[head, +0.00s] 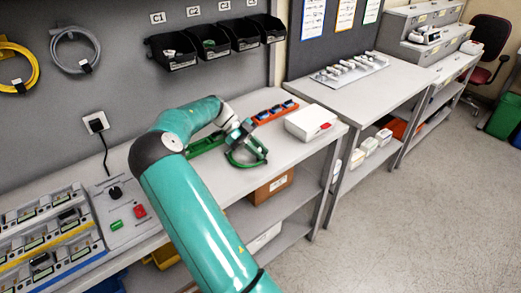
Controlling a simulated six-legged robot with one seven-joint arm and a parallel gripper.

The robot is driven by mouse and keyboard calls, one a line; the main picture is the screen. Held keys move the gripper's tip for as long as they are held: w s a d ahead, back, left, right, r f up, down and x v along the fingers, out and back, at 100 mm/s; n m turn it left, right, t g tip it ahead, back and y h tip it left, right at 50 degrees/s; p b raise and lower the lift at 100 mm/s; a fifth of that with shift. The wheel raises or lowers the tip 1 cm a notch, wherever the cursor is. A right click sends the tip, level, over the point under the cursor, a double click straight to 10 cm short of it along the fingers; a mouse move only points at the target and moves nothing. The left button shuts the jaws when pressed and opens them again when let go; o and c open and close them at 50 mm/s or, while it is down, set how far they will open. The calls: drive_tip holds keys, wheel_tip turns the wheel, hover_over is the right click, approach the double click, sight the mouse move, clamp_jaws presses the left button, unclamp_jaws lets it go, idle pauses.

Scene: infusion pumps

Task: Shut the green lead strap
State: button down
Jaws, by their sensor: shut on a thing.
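The green lead (246,163) lies as a coil on the light grey bench near its front edge. A small dark piece on the right side of the coil may be its strap (262,151); it is too small to tell whether it is open or shut. My gripper (240,133) is over the back left part of the coil. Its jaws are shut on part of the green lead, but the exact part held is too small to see. My own arm comes up from the bottom of the head view and hides the bench left of the coil.
A green tray (207,145) lies left of the coil. An orange rack (275,112) and a white box (311,122) stand behind and right. Black bins (215,42) hang above. A yellow lead (20,70) and a grey lead (74,50) hang on the wall.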

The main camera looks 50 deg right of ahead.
drive_tip(key=shift+w+f+g, duration=0.1)
drive_tip(key=shift+g, duration=0.4)
